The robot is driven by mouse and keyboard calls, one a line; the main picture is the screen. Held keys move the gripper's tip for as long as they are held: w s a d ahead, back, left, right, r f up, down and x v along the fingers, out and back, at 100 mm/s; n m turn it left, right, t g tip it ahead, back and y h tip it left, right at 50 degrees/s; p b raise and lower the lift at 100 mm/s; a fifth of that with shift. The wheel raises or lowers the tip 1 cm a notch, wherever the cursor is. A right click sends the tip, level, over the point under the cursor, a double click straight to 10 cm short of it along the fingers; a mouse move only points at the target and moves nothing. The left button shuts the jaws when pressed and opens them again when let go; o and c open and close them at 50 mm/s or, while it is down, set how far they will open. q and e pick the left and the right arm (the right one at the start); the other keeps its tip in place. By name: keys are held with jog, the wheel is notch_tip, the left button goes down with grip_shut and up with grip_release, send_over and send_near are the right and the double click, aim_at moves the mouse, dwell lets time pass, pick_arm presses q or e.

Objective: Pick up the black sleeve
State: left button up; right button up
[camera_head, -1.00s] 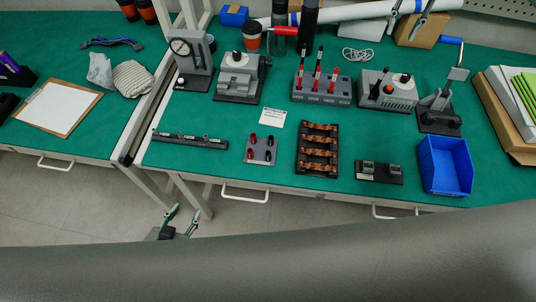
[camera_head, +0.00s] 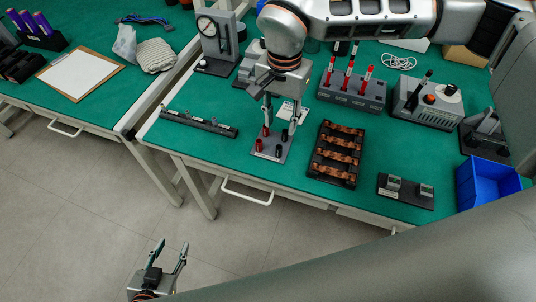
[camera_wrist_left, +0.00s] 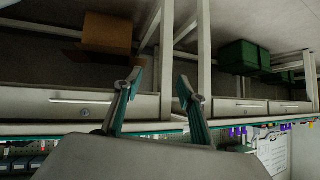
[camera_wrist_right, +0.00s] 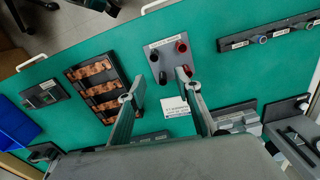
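A small grey plate (camera_head: 270,155) holds two red and two black upright sleeves. The front black sleeve (camera_head: 278,150) shows in the head view; the rear one is partly covered by my right gripper's finger. In the right wrist view both black sleeves stand left of the red ones, one black sleeve (camera_wrist_right: 162,78) nearer the fingers. My left gripper (camera_head: 172,244) is open and empty, low in front of the table.
A black rack with copper busbars (camera_head: 336,156) lies right of the plate. A dark strip with several knobs (camera_head: 198,123) lies left. A white card (camera_wrist_right: 175,107) lies behind the plate. Red-handled tools in a grey stand (camera_head: 350,90), a black fixture (camera_head: 405,192) and a blue bin (camera_head: 485,184) are further right.

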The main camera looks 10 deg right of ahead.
aim_at(279, 152)
jog(key=shift+n, duration=0.7)
jog(key=f, duration=0.2)
jog(key=s+f, duration=0.1)
jog(key=f, duration=0.5)
jog(key=shift+s+a+f+b, duration=0.25)
jog(key=shift+s+a+b, duration=0.05)
jog(key=shift+s+b, duration=0.05)
jog(key=c, duration=0.7)
